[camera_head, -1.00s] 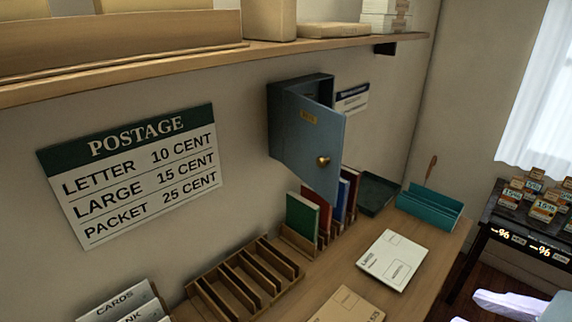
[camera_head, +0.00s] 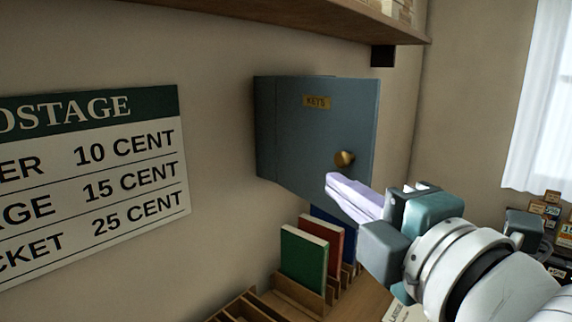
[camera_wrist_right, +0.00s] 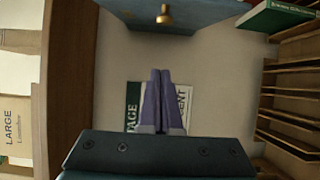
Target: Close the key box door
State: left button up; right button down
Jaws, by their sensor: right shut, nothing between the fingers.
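The blue-grey key box door (camera_head: 305,135) stands on the wall in the middle of the head view, with a brass label and a brass knob (camera_head: 345,158). The door hides the box interior and I cannot tell how far it stands open. My right gripper (camera_head: 332,182) is shut and empty, its lilac fingertips just below and left of the knob in that view. In the right wrist view the paired fingers (camera_wrist_right: 162,80) point toward the wall, and the door's blue panel (camera_wrist_right: 180,12) with its knob (camera_wrist_right: 164,16) is at the top, apart from them. My left gripper is not in view.
A wooden shelf (camera_head: 300,18) runs above the box. Upright books, one of them green (camera_head: 303,262), stand in a wooden rack below the door. A postage sign (camera_head: 130,160) hangs on the wall at left. A curtained window (camera_head: 540,100) is at right.

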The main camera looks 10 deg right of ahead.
aim_at(343, 167)
jog(key=w, duration=0.2)
jog(key=w+d+p, duration=0.1)
jog(key=w, duration=0.1)
jog(key=w+d, duration=0.1)
jog(key=w, duration=0.2)
jog(key=shift+d+r+p, duration=0.1)
jog(key=shift+p, duration=0.2)
jog(key=shift+w+d, duration=0.1)
jog(key=shift+d, duration=0.25)
